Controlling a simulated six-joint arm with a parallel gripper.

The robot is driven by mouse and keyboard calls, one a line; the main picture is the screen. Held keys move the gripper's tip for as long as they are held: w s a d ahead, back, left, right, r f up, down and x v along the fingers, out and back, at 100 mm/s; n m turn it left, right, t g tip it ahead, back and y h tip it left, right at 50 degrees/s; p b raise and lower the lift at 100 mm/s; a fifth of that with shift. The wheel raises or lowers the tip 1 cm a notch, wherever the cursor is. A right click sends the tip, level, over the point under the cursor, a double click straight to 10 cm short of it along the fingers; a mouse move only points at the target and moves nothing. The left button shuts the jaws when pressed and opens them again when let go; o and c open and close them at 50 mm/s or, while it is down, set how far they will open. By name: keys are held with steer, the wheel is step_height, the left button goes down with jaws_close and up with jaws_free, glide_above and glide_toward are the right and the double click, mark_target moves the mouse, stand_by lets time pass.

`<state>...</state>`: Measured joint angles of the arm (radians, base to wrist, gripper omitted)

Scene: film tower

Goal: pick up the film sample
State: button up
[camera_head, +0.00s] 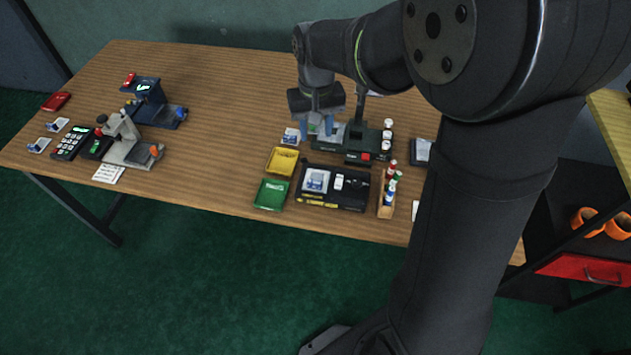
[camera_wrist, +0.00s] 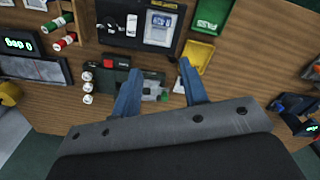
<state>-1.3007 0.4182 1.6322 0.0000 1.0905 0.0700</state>
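My gripper (camera_head: 317,127) is open, its two blue fingers apart, above the dark green station (camera_head: 372,143). In the wrist view the gripper (camera_wrist: 160,72) has a grey piece of the station (camera_wrist: 150,87) showing between its fingers, and nothing is visibly gripped. A small white-and-blue film sample (camera_head: 291,136) lies on the table just left of the fingers; in the wrist view, the sample (camera_wrist: 179,86) is partly hidden by the right finger. I cannot tell which sample the task means.
A yellow tray (camera_head: 282,161) and a green tray (camera_head: 271,194) stand left of the black tray. A wooden rack (camera_head: 386,204) of coloured vials and several white-capped bottles (camera_head: 387,134) stand on the right. Two instruments (camera_head: 127,139) (camera_head: 154,103) stand far left. The middle-left tabletop is clear.

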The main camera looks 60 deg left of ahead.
mark_target(313, 181)
steer(key=f+n, duration=0.4)
steer(key=f, duration=0.1)
steer(key=s+f+n, duration=0.1)
steer(key=f+n, duration=0.3)
steer(key=f, duration=0.2)
steer(key=d+f+n, duration=0.1)
steer(key=f+n, duration=0.4)
steer(key=shift+s+f, duration=0.3)
steer(key=shift+f, duration=0.05)
jaws_close()
